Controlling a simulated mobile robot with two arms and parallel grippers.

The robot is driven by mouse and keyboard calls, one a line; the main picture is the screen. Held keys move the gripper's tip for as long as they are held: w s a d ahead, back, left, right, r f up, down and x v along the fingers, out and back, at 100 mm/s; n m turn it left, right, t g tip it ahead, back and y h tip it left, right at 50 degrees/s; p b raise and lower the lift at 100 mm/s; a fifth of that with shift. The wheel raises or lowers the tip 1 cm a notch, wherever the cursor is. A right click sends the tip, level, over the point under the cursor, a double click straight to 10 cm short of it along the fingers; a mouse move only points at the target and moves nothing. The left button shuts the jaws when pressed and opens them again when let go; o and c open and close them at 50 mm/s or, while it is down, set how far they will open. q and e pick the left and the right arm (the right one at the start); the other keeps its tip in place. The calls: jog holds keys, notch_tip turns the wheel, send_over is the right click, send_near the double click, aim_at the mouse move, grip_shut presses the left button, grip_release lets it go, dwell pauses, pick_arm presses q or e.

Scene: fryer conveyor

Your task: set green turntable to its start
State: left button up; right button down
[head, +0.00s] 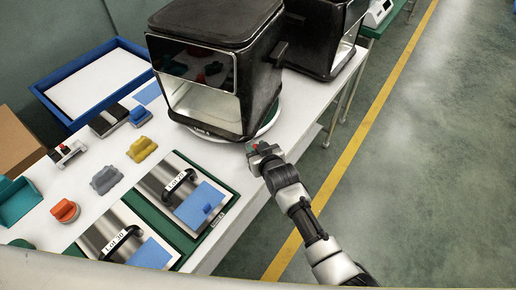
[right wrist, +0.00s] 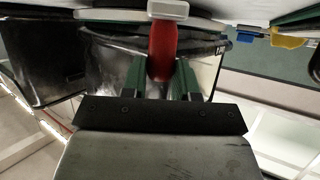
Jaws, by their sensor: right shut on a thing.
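The green turntable (head: 273,119) is a round plate with a green and white rim, largely hidden under a black fryer-like box (head: 205,70) with a glass front. Small dark lettering shows on its front rim but is too small to read. My right gripper (head: 262,148) is at the table edge, just in front of the turntable's right side. It is shut on a red handle (right wrist: 162,50), which shows between its fingers in the right wrist view, under a pale block (right wrist: 168,9). My left gripper is not in view.
A second black box (head: 325,35) stands behind on the right. A green-edged board (head: 230,205) with metal plates lies in front. Yellow (head: 141,149), grey and orange pieces, a blue-rimmed tray (head: 40,90) and a cardboard box (head: 18,142) are at left. The floor at right is clear.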

jog(key=shift+w+r, duration=0.1)
jog(key=shift+r, duration=0.15)
jog(key=c, duration=1.1)
grip_release()
jog(key=shift+o, duration=1.3)
jog(key=shift+f, duration=0.15)
jog(key=v, duration=1)
jog(key=shift+s+d, duration=0.25)
jog(key=shift+s, duration=0.1)
